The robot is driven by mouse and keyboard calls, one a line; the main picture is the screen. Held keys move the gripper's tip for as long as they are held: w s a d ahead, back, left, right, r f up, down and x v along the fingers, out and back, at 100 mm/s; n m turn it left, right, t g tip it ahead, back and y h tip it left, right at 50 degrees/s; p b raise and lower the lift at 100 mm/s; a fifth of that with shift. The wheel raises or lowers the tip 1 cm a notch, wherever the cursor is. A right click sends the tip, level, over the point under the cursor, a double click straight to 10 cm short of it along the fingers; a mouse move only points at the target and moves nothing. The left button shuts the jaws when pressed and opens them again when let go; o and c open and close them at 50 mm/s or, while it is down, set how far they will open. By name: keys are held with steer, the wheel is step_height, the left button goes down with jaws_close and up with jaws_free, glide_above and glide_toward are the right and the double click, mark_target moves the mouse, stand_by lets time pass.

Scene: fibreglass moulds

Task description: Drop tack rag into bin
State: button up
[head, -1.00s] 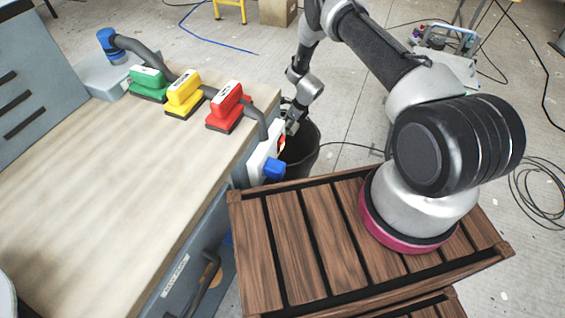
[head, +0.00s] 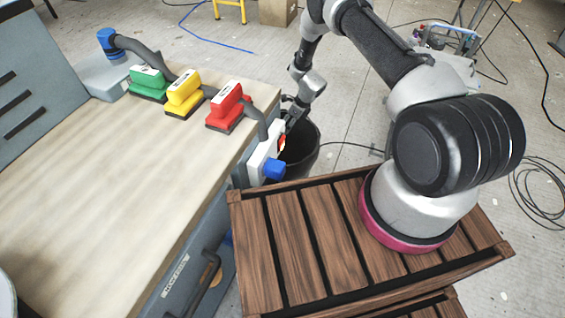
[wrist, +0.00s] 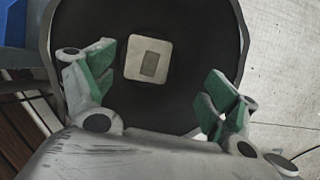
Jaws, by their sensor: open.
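The bin (head: 305,160) is a dark round container on the floor, just past the bench's right end. In the wrist view its black interior (wrist: 195,115) fills the middle, below my gripper (wrist: 160,78). My gripper's green-padded fingers are spread wide apart with nothing between them touching. A small pale square with a grey-brown patch, likely the tack rag (wrist: 133,68), shows against the bin's dark inside, apart from both fingers. I cannot tell exactly how deep it lies. In the head view my gripper (head: 291,121) is over the bin, and the rag cannot be made out.
The bench (head: 110,190) holds green (head: 148,86), yellow (head: 184,95) and red (head: 228,106) sanding blocks. A white box with a blue knob (head: 274,169) sits at its right end, close to my gripper. A slatted wooden crate (head: 290,245) stands in front. Cables lie on the floor.

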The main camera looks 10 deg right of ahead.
steer(key=v, duration=1)
